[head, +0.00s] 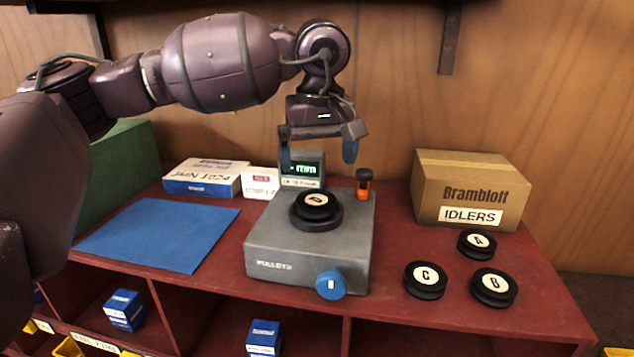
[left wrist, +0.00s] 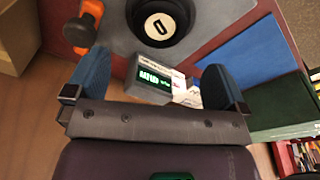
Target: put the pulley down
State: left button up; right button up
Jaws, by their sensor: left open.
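A black pulley with a white label, seemingly D, (head: 316,203) sits on the round seat (head: 316,222) of the grey gauge (head: 276,257) on the red bench top. It also shows at the top of the left wrist view (left wrist: 160,27). My left gripper (head: 318,150) is open and empty, above and behind the pulley, near the gauge's small green-lit display (head: 303,168). Its two blue fingertips stand wide apart (left wrist: 153,75), with the display seen between them. Pulleys A (head: 477,244), B (head: 493,288) and C (head: 425,280) lie on the bench at the right. My right gripper is not in view.
A blue mat (head: 160,232) lies empty at the left. A cardboard IDLERS box (head: 470,190) stands at the back right. An orange and black item (head: 363,185) stands at the gauge's back right corner. Small boxes (head: 207,178) are behind the mat. A blue knob (head: 331,284) juts from the gauge's front.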

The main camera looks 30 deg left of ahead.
pick_arm(q)
jog(key=shift+s+d+r, duration=0.1)
jog(key=shift+r, duration=0.9)
jog(key=shift+s+d+r, duration=0.1)
jog(key=shift+r, duration=0.85)
jog(key=shift+f, duration=0.1)
